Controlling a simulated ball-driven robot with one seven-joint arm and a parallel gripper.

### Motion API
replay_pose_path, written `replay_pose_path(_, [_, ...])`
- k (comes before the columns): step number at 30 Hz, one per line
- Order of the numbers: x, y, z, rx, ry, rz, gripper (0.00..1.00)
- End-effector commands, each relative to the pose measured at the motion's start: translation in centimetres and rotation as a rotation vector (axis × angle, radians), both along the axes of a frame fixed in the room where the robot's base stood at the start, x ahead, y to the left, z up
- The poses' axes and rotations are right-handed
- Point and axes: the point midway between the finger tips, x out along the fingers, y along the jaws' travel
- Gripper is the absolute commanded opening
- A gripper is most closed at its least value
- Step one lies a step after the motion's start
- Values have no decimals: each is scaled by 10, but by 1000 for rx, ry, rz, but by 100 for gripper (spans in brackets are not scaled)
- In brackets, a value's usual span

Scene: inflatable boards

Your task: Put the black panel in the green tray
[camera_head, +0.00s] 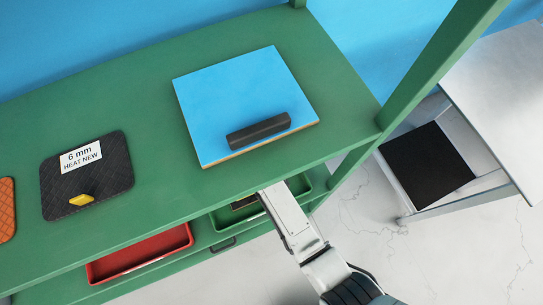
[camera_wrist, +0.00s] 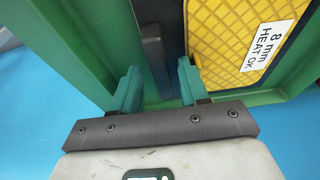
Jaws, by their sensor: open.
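The black panel (camera_head: 88,175), with a white "6 mm HEAT NEW" label and a yellow grip (camera_head: 82,199), lies flat at the left of the green bench top. The green tray (camera_head: 223,217) sits on the lower level, partly hidden by the bench edge and my arm; something dark shows inside it. In the head view my gripper is hidden below the bench edge. In the wrist view my gripper (camera_wrist: 160,88) is open. A dark grey bar (camera_wrist: 154,60) lies ahead between its fingers; I cannot tell whether they touch it. Beside it is a yellow panel (camera_wrist: 235,35) labelled "8 mm HEAT OK".
A blue board (camera_head: 230,95) with a black grip (camera_head: 258,131) lies on the bench top. An orange panel (camera_head: 6,208) is at the far left. A red tray (camera_head: 140,255) is on the lower level. A green post (camera_head: 430,80) and a metal-framed table (camera_head: 500,80) stand right.

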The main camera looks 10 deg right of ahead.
Motion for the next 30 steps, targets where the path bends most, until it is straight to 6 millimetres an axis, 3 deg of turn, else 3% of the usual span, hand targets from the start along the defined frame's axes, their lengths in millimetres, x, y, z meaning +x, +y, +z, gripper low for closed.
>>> replay_pose_path(5, [-1,-1,10,-1,-1,0,44])
replay_pose_path(18, [-16,-5,68,1,-2,0,44])
replay_pose_path(30, [-19,-6,75,0,0,0,44])
